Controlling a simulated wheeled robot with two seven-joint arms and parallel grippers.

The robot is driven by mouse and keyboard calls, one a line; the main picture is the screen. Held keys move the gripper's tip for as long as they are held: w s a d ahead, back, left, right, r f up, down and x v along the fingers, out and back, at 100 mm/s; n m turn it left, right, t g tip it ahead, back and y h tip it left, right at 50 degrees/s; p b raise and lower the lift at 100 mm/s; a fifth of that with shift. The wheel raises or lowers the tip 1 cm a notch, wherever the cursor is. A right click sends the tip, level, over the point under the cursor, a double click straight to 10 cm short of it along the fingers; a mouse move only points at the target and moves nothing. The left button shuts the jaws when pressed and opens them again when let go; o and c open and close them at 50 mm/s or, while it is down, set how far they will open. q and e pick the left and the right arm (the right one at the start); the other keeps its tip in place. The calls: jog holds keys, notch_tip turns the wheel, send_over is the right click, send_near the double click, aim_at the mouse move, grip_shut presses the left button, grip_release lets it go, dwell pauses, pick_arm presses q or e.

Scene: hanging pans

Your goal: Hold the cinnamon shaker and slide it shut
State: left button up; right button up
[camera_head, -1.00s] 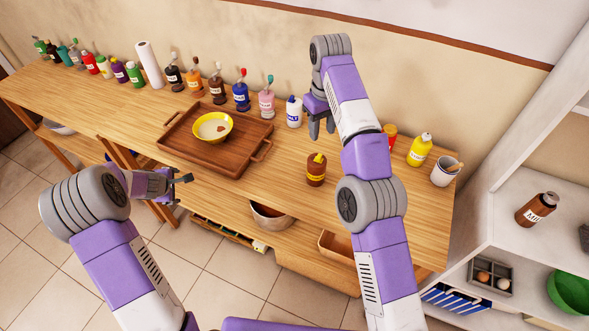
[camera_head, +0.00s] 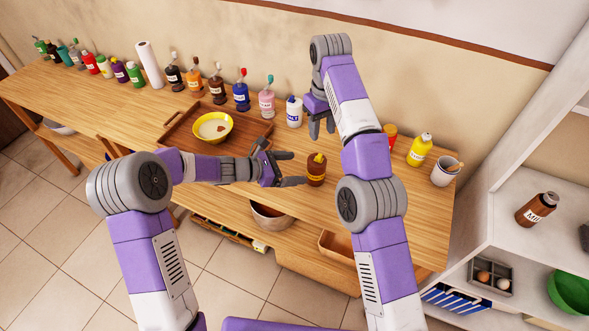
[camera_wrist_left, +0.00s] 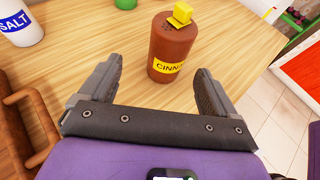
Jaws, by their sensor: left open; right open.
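The cinnamon shaker (camera_head: 316,170) is a brown bottle with a yellow label and a yellow piece on top. It stands upright on the wooden table. In the left wrist view the shaker (camera_wrist_left: 173,48) shows its label reading "CINN", holes in its top, and the yellow slider (camera_wrist_left: 180,14) tilted at the far edge. My left gripper (camera_head: 297,169) is open, its fingers pointing at the shaker from the left. In the wrist view the left gripper's fingers (camera_wrist_left: 160,85) lie to either side of the shaker's near side. My right gripper (camera_head: 318,127) points down behind the shaker, open and empty.
A salt bottle (camera_head: 294,111) stands behind, beside my right gripper. Several bottles line the wall side. A yellow bottle (camera_head: 420,150) and a white mug (camera_head: 445,174) stand right.

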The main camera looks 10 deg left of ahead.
aim_at(316, 169)
pick_arm(q)
jog(key=shift+s+d, duration=0.2)
jog(key=shift+d, duration=0.35)
jog(key=shift+d+f, duration=0.2)
jog(key=shift+d, duration=0.2)
jog(key=x, duration=0.6)
jog(key=shift+w+d+f, duration=0.15)
jog(key=shift+w+d, duration=0.05)
jog(key=shift+d, duration=0.1)
